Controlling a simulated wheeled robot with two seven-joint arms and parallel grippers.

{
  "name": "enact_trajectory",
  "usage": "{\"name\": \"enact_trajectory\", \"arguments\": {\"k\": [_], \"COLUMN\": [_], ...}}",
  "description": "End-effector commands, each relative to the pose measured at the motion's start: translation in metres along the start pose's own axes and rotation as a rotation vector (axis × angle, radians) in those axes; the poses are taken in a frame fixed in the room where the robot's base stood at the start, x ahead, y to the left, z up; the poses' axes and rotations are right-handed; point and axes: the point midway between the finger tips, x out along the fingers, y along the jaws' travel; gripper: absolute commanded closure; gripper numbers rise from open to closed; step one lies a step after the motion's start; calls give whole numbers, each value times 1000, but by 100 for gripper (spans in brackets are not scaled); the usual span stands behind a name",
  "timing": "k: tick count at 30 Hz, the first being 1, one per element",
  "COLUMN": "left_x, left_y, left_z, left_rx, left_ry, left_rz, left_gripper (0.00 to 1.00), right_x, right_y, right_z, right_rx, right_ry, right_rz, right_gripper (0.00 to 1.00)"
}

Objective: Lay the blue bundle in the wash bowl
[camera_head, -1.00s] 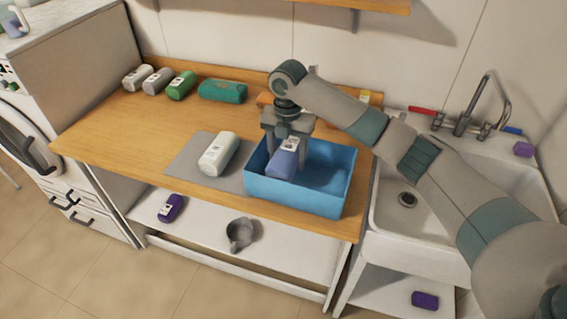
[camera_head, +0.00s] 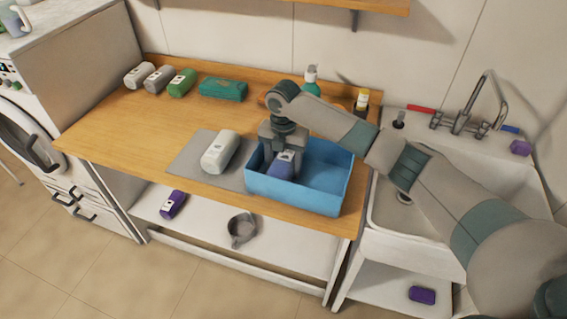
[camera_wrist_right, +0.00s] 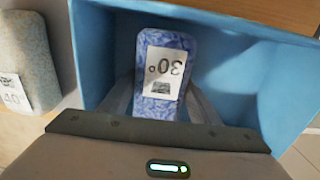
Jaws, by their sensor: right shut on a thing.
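The blue bundle (camera_head: 284,163) has a white label and is down inside the blue wash bowl (camera_head: 293,194), at its left part. In the right wrist view the blue speckled bundle (camera_wrist_right: 165,68) shows its "30°" label between my fingers, with the blue walls of the wash bowl (camera_wrist_right: 92,50) around it. My right gripper (camera_head: 283,158) reaches down into the bowl and is shut on the blue bundle. Whether the bundle touches the bowl's floor cannot be told. My left gripper is not in view.
A white bundle (camera_head: 221,151) lies on a grey mat (camera_head: 190,160) left of the bowl, and appears in the wrist view (camera_wrist_right: 25,60). Several bundles, including a green one (camera_head: 182,83), line the back left. The sink (camera_head: 460,195) is at right. The counter's left middle is clear.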

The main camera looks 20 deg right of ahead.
Motion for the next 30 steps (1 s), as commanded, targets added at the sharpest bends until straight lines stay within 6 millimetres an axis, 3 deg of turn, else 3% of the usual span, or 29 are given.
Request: {"name": "enact_trajectory", "arguments": {"k": [9,10,12,23,30], "left_x": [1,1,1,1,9], "left_y": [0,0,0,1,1], "left_z": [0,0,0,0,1], "left_rx": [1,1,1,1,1], "left_ry": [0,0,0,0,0], "left_rz": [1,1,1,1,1], "left_gripper": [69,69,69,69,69], "right_x": [2,3,2,1,-14], "right_y": [0,0,0,0,1], "right_z": [0,0,0,0,1], "right_rx": [0,0,0,0,0], "right_ry": [0,0,0,-1,-3], "right_rz": [1,0,0,1,3], "right_gripper": [62,42,25,25,25]}}
